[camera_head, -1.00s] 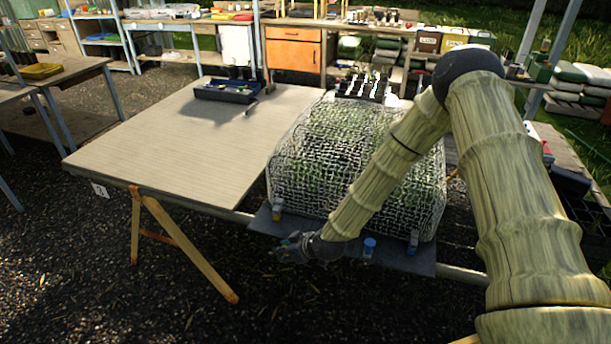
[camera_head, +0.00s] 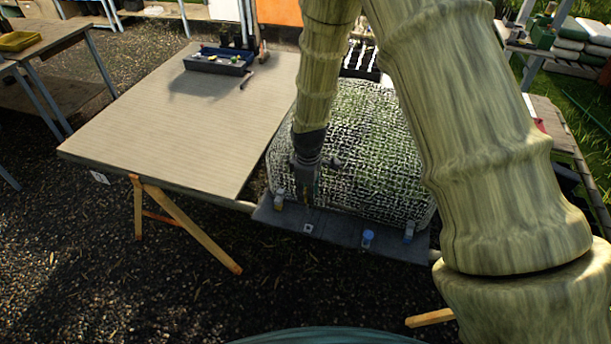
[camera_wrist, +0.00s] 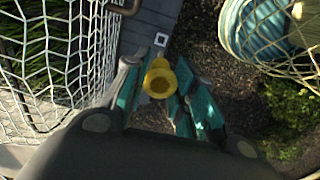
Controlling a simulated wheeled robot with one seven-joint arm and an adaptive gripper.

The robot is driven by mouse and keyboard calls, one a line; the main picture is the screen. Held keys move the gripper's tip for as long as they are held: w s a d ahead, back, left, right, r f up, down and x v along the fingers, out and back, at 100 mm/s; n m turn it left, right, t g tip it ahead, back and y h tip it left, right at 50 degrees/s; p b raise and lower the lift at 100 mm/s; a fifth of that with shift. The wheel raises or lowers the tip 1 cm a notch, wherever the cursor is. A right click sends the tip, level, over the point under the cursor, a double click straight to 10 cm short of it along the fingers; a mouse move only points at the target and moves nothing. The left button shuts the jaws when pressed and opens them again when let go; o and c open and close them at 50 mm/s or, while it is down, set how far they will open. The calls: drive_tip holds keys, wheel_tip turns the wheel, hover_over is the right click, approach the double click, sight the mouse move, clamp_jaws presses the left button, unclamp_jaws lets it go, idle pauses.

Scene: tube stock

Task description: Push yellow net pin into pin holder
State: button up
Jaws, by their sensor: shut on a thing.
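My gripper (camera_head: 307,198) points down at the front edge of the net-covered bed, above the grey front board (camera_head: 335,229). In the wrist view my gripper (camera_wrist: 158,88) is shut on the yellow net pin (camera_wrist: 160,77), whose round, hollow-looking head faces the camera between the teal fingers. A small white square with a dark centre, apparently the pin holder (camera_wrist: 159,40), lies on the grey board just beyond the pin. It also shows in the head view (camera_head: 308,227), below the gripper. The pin appears apart from it.
White netting (camera_head: 370,150) bulges over plants right beside my gripper. A blue pin (camera_head: 367,238) and other fittings (camera_head: 279,197) stand along the board. The tan tabletop (camera_head: 190,130) to the left is mostly clear, with a dark tray (camera_head: 219,62) at its back.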

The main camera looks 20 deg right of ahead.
sight(308, 207)
drive_tip(key=shift+d+r, duration=0.1)
drive_tip(key=shift+r, duration=0.15)
drive_tip(key=shift+s+f, duration=0.1)
drive_tip(key=shift+f, duration=0.1)
drive_tip(key=shift+f+b, duration=2.35)
drive_tip(key=shift+f, duration=0.65)
drive_tip(key=shift+f+b, duration=0.3)
drive_tip(key=shift+f, duration=0.6)
drive_tip(key=shift+r+p, duration=0.25)
drive_tip(key=shift+p, duration=0.05)
drive_tip(key=shift+f, duration=0.25)
drive_tip(key=shift+f+b, duration=0.95)
drive_tip(key=shift+f, duration=1.45)
idle(0.7)
